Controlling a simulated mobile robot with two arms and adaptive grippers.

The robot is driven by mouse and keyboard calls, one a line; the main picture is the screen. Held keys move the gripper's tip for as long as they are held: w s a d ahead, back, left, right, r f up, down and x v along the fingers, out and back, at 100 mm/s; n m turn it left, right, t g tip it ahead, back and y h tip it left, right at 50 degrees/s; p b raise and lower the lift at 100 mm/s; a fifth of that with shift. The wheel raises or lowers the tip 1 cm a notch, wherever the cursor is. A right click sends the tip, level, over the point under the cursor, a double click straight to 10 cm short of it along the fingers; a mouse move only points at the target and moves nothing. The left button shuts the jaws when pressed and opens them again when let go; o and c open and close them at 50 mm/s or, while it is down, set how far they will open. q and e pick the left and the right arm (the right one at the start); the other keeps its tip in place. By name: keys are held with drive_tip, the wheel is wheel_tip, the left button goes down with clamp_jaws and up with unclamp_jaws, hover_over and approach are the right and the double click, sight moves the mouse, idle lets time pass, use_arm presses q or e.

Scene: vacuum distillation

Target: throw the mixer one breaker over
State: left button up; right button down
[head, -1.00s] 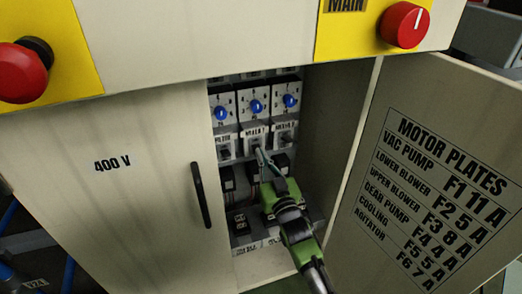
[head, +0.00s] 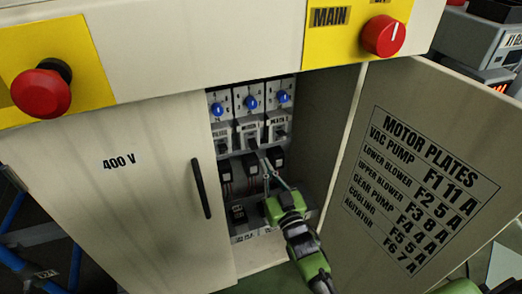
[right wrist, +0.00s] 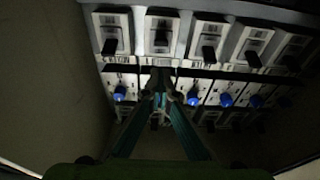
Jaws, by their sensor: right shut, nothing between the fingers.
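The breakers sit in a row inside the open cabinet, below the blue knobs. Their labels are too blurred to tell for certain which one is mixer one. The middle breaker (head: 250,137) shows just above my right gripper (head: 267,172). The right gripper is shut and empty, its thin fingertips pointing up into the cabinet, seemingly a little short of the breakers. In the right wrist view, the fingertips (right wrist: 161,78) meet below a breaker with a black lever (right wrist: 162,38). Contact cannot be told there. My left gripper is not in view.
The open right door (head: 420,170) carries a motor plates list. The closed left door (head: 110,200) has a black handle (head: 201,188). Blue knobs (head: 250,102) sit above the breakers. A red main knob (head: 383,35) and a red button (head: 41,93) are on the panel above.

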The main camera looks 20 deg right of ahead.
drive_tip(key=shift+s+f, duration=0.65)
drive_tip(key=shift+s, duration=0.3)
